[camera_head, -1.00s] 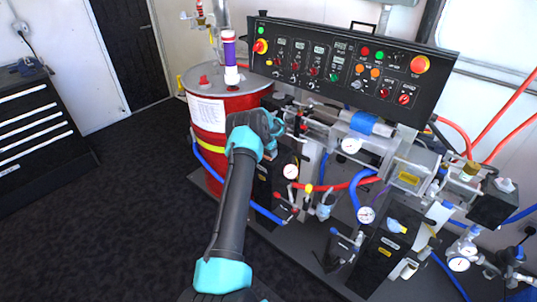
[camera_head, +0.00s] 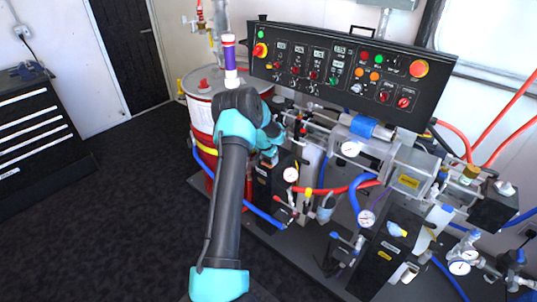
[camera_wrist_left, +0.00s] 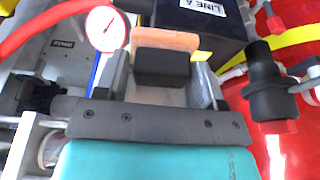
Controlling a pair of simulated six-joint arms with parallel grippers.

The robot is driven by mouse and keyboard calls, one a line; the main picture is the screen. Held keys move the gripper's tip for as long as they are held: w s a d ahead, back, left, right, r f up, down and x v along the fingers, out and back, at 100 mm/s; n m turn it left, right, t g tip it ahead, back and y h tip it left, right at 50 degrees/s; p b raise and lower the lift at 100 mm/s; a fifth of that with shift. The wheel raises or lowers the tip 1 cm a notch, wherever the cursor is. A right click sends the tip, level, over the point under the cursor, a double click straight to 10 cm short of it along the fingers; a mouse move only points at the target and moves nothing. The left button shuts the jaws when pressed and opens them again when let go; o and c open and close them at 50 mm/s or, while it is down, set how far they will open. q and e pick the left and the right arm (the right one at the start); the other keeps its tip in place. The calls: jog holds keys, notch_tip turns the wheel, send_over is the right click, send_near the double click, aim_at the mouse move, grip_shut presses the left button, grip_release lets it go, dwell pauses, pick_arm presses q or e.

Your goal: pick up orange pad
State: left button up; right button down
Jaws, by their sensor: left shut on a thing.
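An orange pad (camera_wrist_left: 166,39) shows in the left wrist view, just above a black block-shaped piece (camera_wrist_left: 162,68). My left gripper (camera_wrist_left: 163,60) is shut on the orange pad. In the head view my left gripper (camera_head: 270,138) is beside the red drum and in front of the machine, below the control panel. My right gripper is not in view.
The red drum (camera_head: 204,130) stands close on the left of the gripper. The black control panel (camera_head: 345,68) is above. Hoses, gauges and pump parts crowd the right. Open dark floor (camera_head: 90,240) lies at the left.

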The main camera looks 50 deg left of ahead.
pick_arm(q)
jog(key=s+d, duration=0.5)
jog(key=d, duration=0.1)
jog(key=shift+d+r, duration=0.4)
jog(key=shift+r, duration=0.05)
jog(key=shift+s, duration=0.1)
